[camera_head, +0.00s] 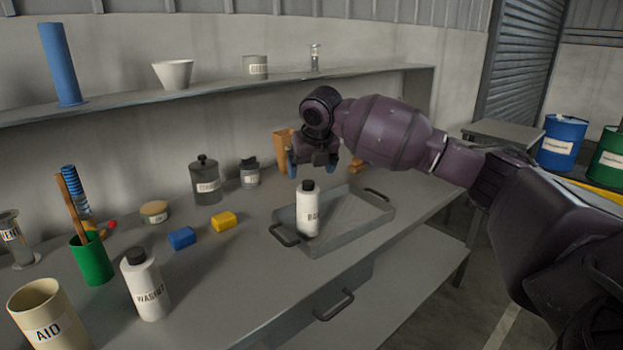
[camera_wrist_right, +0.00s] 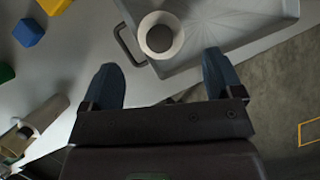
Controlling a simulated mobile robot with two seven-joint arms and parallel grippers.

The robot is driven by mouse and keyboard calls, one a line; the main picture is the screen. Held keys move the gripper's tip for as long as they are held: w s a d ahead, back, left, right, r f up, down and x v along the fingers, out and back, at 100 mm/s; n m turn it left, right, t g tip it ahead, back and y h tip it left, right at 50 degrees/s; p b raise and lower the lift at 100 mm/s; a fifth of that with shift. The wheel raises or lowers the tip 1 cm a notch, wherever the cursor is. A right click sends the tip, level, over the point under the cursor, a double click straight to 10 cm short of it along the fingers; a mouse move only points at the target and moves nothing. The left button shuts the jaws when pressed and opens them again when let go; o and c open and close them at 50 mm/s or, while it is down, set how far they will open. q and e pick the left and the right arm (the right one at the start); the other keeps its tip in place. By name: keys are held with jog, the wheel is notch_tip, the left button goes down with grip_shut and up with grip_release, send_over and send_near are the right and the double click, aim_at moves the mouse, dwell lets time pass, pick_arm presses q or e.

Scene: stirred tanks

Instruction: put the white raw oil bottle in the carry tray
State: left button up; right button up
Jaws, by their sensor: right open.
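A white bottle with a dark cap (camera_head: 308,212) stands upright in the grey carry tray (camera_head: 365,213), at its left end near a handle. Its label is only partly legible. From above, the bottle (camera_wrist_right: 160,35) and the tray (camera_wrist_right: 250,22) also show in the right wrist view. My right gripper (camera_head: 312,168) is above the bottle and apart from it. Its blue fingers (camera_wrist_right: 162,80) are spread with nothing between them. A second white bottle (camera_head: 146,285), marked "WASHED", stands on the bench at the front left. My left gripper is out of view.
Blue (camera_head: 181,238) and yellow (camera_head: 223,221) blocks lie left of the tray. A dark jar (camera_head: 205,182), a small jar (camera_head: 249,173) and an orange holder (camera_head: 282,150) stand behind. A green cup (camera_head: 91,262) and beige pot (camera_head: 48,318) stand left. The bench right of the tray is clear.

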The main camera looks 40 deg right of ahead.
jog(key=shift+p+v, duration=0.3)
jog(key=shift+v, duration=1.5)
